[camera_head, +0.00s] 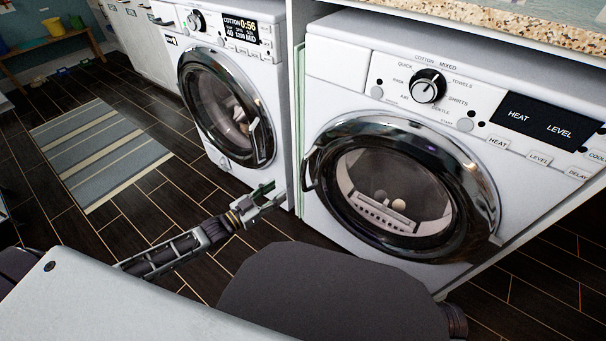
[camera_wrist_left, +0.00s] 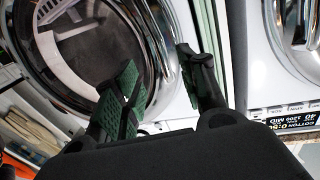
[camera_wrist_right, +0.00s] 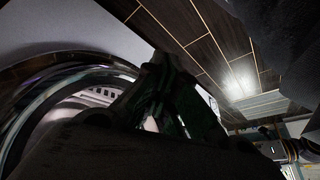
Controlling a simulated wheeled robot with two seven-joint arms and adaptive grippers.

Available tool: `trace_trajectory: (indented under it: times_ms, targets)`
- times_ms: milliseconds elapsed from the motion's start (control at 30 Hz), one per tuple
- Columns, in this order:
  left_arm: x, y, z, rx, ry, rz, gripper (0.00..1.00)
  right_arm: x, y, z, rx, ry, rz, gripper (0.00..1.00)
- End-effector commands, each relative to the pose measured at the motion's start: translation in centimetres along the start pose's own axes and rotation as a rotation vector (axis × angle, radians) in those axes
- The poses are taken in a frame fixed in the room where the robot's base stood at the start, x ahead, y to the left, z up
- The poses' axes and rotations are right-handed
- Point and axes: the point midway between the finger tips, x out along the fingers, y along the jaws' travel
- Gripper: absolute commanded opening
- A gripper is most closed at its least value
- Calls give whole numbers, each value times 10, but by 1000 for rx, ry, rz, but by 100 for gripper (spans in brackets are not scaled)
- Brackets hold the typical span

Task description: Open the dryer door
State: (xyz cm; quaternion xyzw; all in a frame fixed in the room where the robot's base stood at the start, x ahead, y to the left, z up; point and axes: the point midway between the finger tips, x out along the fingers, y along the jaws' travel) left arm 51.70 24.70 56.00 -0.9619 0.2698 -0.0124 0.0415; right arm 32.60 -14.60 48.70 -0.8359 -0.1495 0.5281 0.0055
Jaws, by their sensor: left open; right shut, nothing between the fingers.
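The dryer (camera_head: 340,70) is the white machine on the right, with the HEAT LEVEL display. Its round chrome-rimmed door (camera_head: 480,190) looks closed, and its chrome handle (camera_head: 309,172) is on the left of the rim. My left gripper (camera_head: 268,200) is open, low and just left of the handle. In the left wrist view its two green-padded fingers (camera_wrist_left: 160,78) stand apart in front of the chrome door rim (camera_wrist_left: 167,45); I see nothing held. My right gripper (camera_wrist_right: 170,95) is shut and empty in the dark right wrist view, near a round door rim; its fingertips are hard to make out.
A white washer (camera_head: 228,100) with a closed round door stands left of the dryer. A speckled countertop (camera_head: 490,15) runs above the dryer. A wooden bench (camera_head: 50,45) stands far left.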

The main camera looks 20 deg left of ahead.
Motion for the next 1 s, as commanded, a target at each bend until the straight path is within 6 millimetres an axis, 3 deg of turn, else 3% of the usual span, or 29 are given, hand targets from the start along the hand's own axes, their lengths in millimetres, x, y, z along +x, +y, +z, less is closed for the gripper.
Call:
trace_trajectory:
  times_ms: [1000]
  targets:
    - [79, 0, 1, 0, 1, 0, 42, 58, -2, 24, 52, 101, -51, 0]
